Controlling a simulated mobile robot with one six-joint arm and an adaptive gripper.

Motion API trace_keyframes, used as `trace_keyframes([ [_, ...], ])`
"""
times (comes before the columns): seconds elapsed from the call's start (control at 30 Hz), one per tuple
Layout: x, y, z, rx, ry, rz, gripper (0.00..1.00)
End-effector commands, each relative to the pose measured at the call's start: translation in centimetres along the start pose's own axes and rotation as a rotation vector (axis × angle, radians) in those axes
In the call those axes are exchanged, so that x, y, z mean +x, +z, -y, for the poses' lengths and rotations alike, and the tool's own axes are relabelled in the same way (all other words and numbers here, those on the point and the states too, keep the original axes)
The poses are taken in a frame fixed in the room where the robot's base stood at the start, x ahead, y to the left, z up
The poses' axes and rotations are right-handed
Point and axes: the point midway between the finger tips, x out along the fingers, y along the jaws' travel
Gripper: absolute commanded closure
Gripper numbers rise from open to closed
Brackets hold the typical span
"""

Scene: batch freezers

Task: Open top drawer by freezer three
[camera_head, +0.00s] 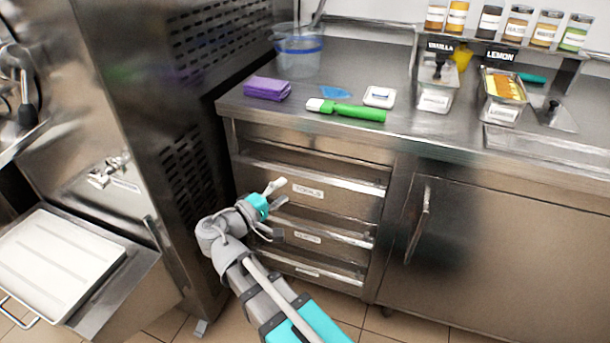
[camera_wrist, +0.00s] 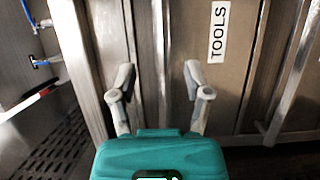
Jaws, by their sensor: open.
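The steel drawer stack stands under the counter in the head view. Its uppermost labelled drawer, marked TOOLS (camera_head: 308,191), is closed and has a bright horizontal handle lip (camera_head: 345,184) along its upper edge. My gripper (camera_head: 277,187) is in front of this drawer's left part. In the wrist view the picture is turned sideways; the TOOLS label (camera_wrist: 218,32) is upper right. My two grey fingers (camera_wrist: 158,85) are apart and empty, with the upright-looking handle lip (camera_wrist: 159,45) seen between them. I cannot tell how far the fingertips are from it.
A tall steel machine (camera_head: 180,90) with vents stands close left of the drawers; no number shows on it. Lower drawers (camera_head: 308,237) are closed. A cabinet door (camera_head: 500,240) is to the right.

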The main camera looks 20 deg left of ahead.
Motion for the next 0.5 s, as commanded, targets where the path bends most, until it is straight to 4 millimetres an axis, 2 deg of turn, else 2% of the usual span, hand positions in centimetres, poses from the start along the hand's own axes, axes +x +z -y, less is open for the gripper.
trace_keyframes([
  [0.5,6.5,0.0,0.0,0.000,0.000,0.003,0.37],
])
